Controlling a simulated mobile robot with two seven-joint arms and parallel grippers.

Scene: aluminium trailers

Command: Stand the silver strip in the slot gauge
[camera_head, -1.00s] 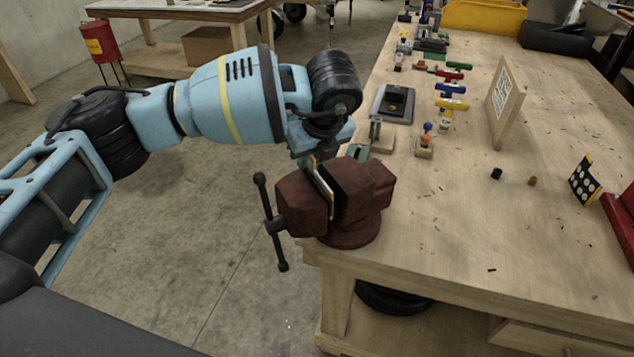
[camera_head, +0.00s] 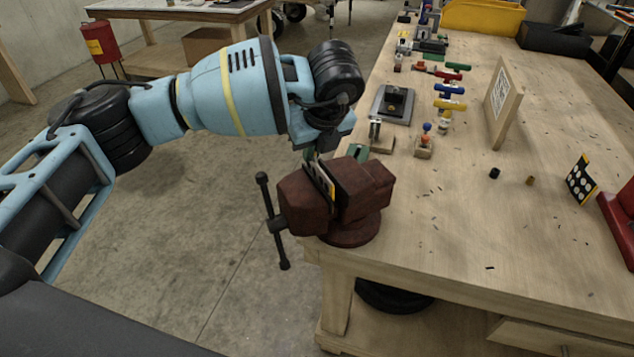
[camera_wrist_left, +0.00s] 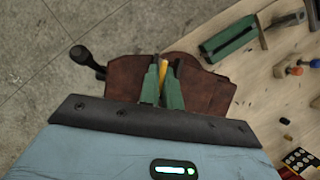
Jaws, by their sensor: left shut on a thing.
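My left gripper (camera_head: 312,160) points down over the dark red vise (camera_head: 345,205) at the bench's near left corner. In the left wrist view its green fingers (camera_wrist_left: 162,82) are close together, shut on a thin thing at the vise's jaws. A thin plate (camera_head: 321,180) with a yellow edge and pale marks on black stands between the jaws; a yellow sliver (camera_wrist_left: 163,70) shows between the fingertips. I cannot tell what exactly the fingers hold. I cannot pick out the silver strip or the slot gauge for sure. My right gripper is out of view.
A green block (camera_wrist_left: 228,38) lies on the bench just beyond the vise. A dotted card (camera_head: 580,180) and an upright board (camera_head: 504,102) stand farther right. Small tools and clamps line the bench's left edge. The bench front, right of the vise, is mostly clear.

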